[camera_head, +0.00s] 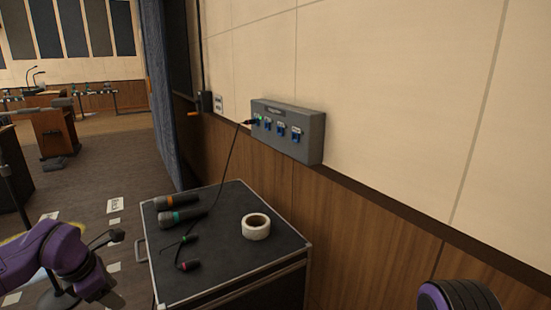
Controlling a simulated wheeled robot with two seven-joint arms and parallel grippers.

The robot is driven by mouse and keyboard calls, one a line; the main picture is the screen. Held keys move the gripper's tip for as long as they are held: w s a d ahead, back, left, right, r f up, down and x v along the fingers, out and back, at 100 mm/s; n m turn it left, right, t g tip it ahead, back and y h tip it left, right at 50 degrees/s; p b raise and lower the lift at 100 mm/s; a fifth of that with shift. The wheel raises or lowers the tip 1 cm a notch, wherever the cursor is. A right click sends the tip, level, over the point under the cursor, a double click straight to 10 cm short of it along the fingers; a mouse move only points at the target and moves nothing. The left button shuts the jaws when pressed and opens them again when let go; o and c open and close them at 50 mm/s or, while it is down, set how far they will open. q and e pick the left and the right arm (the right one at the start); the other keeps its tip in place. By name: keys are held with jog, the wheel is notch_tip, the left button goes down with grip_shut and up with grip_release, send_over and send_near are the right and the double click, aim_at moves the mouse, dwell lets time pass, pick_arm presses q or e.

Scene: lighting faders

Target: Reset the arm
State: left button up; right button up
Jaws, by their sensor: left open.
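A grey fader box (288,132) is fixed to the wall, with several small blue parts in a row on its front. A dark connector sits at the left end of that row, and a thin black cable (226,165) hangs from it towards the cart. My left gripper (108,288) is at the lower left, beside the cart and well away from the box. It is open, and I see nothing held in it; its fingertips are hard to make out. Part of my right arm (455,296) shows at the lower right edge; its gripper is out of view.
A black-topped cart (222,277) stands below the box. It carries two microphones (177,202) (182,217), a white tape roll (256,226) and cable ends with green and pink rings (188,265). A blue curtain (170,95) and wooden lectern (55,132) are further back.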

pick_arm(q)
jog(key=s+d+f+m+t+y+p, duration=0.1)
jog(key=s+d+f+m+y, duration=0.25)
jog(key=f, duration=0.55)
jog(key=s+d+f+m+t+y, duration=0.1)
jog(key=s+d+f+m+y, duration=0.15)
jog(key=d+f+m, duration=0.4)
jog(key=s+a+f+m, duration=0.1)
jog(key=s+f+m, duration=0.2)
jog(key=s, duration=0.5)
jog(key=s+f+m+g+p, duration=0.1)
jog(key=s+f+m, duration=0.2)
jog(key=s, duration=0.5)
jog(key=s+a+f+m+g+h+p, duration=0.1)
jog(key=s+f+m, duration=0.3)
jog(key=s, duration=0.4)
jog(key=shift+a+f, duration=0.3)
jog(key=shift+f, duration=0.55)
